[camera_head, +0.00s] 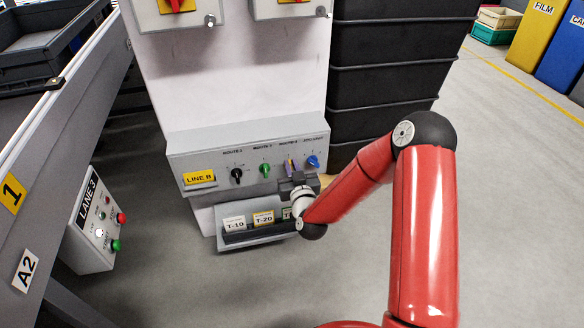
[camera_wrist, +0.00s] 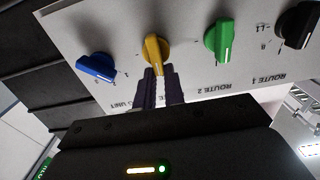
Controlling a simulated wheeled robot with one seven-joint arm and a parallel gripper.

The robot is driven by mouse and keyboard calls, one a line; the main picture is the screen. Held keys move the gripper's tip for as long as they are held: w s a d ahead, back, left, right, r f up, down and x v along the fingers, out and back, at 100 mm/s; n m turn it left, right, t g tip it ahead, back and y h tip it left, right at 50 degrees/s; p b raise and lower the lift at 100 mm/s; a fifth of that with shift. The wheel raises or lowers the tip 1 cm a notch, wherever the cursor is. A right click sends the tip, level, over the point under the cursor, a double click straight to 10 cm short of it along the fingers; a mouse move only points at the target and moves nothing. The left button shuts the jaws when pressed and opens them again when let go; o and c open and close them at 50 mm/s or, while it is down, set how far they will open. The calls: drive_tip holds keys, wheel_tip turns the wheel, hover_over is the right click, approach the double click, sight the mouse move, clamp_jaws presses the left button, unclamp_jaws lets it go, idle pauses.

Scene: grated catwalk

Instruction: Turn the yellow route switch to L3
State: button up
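The yellow route switch (camera_wrist: 154,50) is a knob on the front of a grey control panel (camera_head: 208,162). In the head view my gripper (camera_head: 291,168) is right in front of it and hides most of it. In the wrist view, which is upside down, my gripper's two dark fingers (camera_wrist: 160,72) point at the yellow knob with a narrow gap between them. The fingertips are close to the knob's near end; whether they touch it is unclear. The position marks around this knob are too small or covered to read.
A black knob (camera_head: 237,175) and a green knob (camera_head: 265,170) sit left of the yellow one, a blue knob (camera_head: 313,161) right. Below is a tray (camera_head: 262,237) with labelled cards. Stacked black crates (camera_head: 385,75) stand behind right.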

drive_tip(key=shift+f+b, duration=0.1)
drive_tip(key=shift+b, duration=0.25)
clamp_jaws()
drive_tip(key=shift+w+d+f+m+b, duration=0.1)
drive_tip(key=shift+d+f+m+b, duration=0.25)
drive_tip(key=shift+m+b, duration=2.25)
drive_tip(key=shift+w+d+f+m+b, duration=0.1)
drive_tip(key=shift+d+f+m+b, duration=0.3)
drive_tip(key=shift+m+b, duration=2.25)
drive_tip(key=shift+w+d+f+m+b, duration=0.1)
drive_tip(key=shift+d+f+m+b, duration=0.25)
drive_tip(key=shift+m+b, duration=2.25)
drive_tip(key=shift+m+p, duration=1.15)
drive_tip(key=shift+m, duration=0.1)
drive_tip(key=o, duration=0.7)
unclamp_jaws()
drive_tip(key=shift+s, duration=0.1)
